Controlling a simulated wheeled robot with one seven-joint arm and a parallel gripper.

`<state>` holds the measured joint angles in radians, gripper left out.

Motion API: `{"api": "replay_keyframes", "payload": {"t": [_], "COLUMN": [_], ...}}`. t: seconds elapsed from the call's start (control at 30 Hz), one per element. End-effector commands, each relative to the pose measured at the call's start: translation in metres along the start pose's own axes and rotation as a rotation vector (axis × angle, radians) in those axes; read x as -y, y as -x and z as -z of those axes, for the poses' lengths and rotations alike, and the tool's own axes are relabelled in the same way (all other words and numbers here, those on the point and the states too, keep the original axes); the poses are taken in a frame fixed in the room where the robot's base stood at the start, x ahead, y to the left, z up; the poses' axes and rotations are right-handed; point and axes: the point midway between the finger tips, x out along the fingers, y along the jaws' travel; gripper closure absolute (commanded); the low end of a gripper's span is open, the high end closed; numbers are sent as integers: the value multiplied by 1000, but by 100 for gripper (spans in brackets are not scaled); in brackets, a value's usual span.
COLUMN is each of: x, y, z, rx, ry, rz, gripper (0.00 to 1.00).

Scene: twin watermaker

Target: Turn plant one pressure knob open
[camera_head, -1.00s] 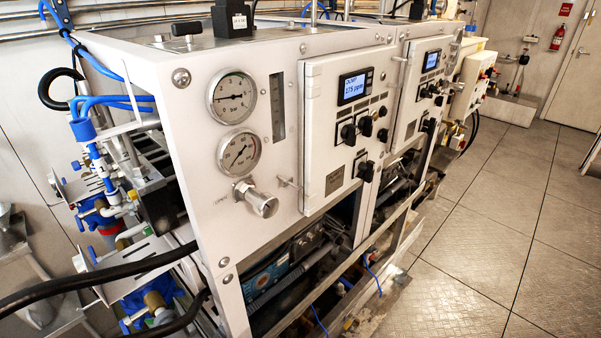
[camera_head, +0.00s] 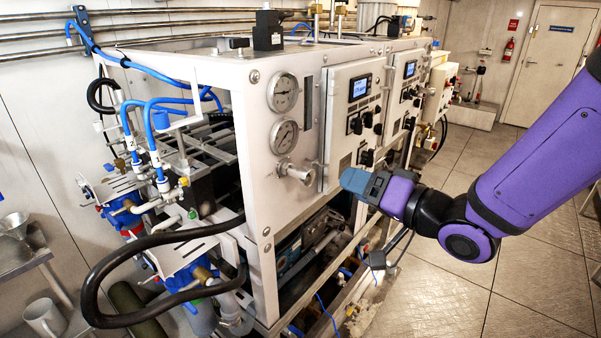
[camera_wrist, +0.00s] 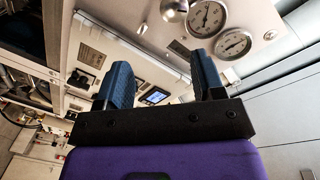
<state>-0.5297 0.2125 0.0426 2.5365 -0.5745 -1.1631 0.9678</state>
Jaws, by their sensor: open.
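The plant one pressure knob (camera_head: 297,170) is a silver cylinder on the white front panel, below two round gauges (camera_head: 284,112). In the wrist view the knob (camera_wrist: 174,9) shows at the top edge, partly cut off, with the gauges (camera_wrist: 220,30) to its right. My gripper (camera_head: 345,180) is in front of the panel, to the right of the knob and apart from it. In the wrist view my gripper (camera_wrist: 163,75) shows two blue fingers spread apart with nothing between them. The knob lies beyond the fingertips.
The control box (camera_head: 350,120) with a lit display and black switches is right of the gauges. A second such box (camera_head: 403,92) stands farther back. Black hoses (camera_head: 130,250) loop out at the left end. The floor (camera_head: 530,290) at the right is clear.

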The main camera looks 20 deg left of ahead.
Motion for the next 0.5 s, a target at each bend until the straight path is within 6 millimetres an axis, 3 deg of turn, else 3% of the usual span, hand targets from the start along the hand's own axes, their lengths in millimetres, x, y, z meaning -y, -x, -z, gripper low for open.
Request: {"api": "replay_keyframes", "payload": {"t": [0.13, 0.33, 0.5], "x": [9, 14, 17], "y": [-8, -22, -49], "z": [-17, -20, -20], "rx": [14, 16, 15], "ry": [-60, -73, -71], "rz": [86, 110, 109], "gripper": [38, 38, 38]}}
